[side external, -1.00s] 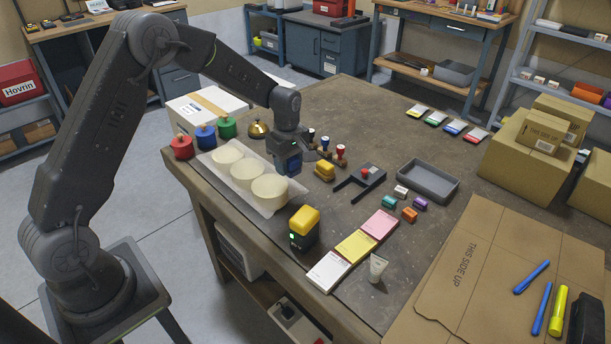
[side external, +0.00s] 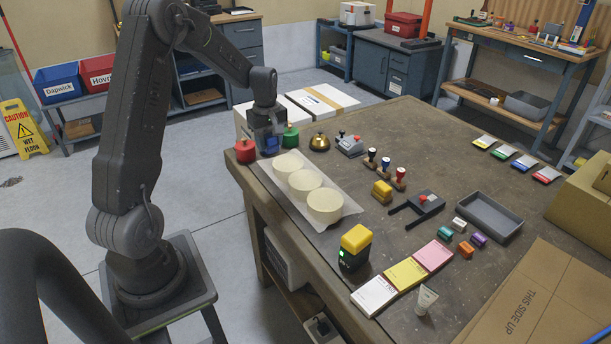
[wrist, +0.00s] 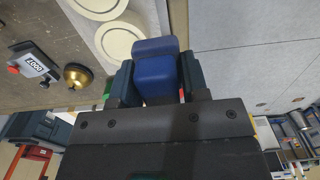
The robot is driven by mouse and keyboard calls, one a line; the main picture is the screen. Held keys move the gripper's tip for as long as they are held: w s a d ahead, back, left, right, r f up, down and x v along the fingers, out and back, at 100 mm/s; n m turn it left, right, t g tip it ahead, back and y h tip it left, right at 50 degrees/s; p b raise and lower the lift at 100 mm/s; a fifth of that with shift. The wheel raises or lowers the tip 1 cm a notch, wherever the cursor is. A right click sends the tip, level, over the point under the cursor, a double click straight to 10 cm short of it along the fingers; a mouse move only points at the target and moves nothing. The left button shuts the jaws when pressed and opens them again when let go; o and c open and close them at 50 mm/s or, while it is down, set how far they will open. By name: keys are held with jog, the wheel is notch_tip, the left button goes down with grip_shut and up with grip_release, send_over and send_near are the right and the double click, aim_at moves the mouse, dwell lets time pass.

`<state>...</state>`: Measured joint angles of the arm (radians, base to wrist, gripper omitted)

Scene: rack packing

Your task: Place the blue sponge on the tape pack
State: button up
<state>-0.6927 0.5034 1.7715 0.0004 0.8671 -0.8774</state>
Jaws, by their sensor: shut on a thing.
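The blue sponge (wrist: 155,76) shows between the two fingers of my gripper (wrist: 157,88) in the wrist view, as a blocky blue piece with a second blue part beyond it. I cannot tell whether the sponge is clear of the table. The tape pack, cream rolls on a pale sheet (side external: 349,207), lies to the right and nearer; its rolls (wrist: 124,42) also show in the wrist view.
A brass bell (side external: 319,142) stands to the right, beyond the tape pack. The top of the pack is clear.

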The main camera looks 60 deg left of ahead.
send_over(305, 179)
notch_tip(305, 179, down, 6)
jog(key=shift+f, duration=1.95)
jog(key=shift+f, duration=0.1)
jog(key=o, duration=0.9)
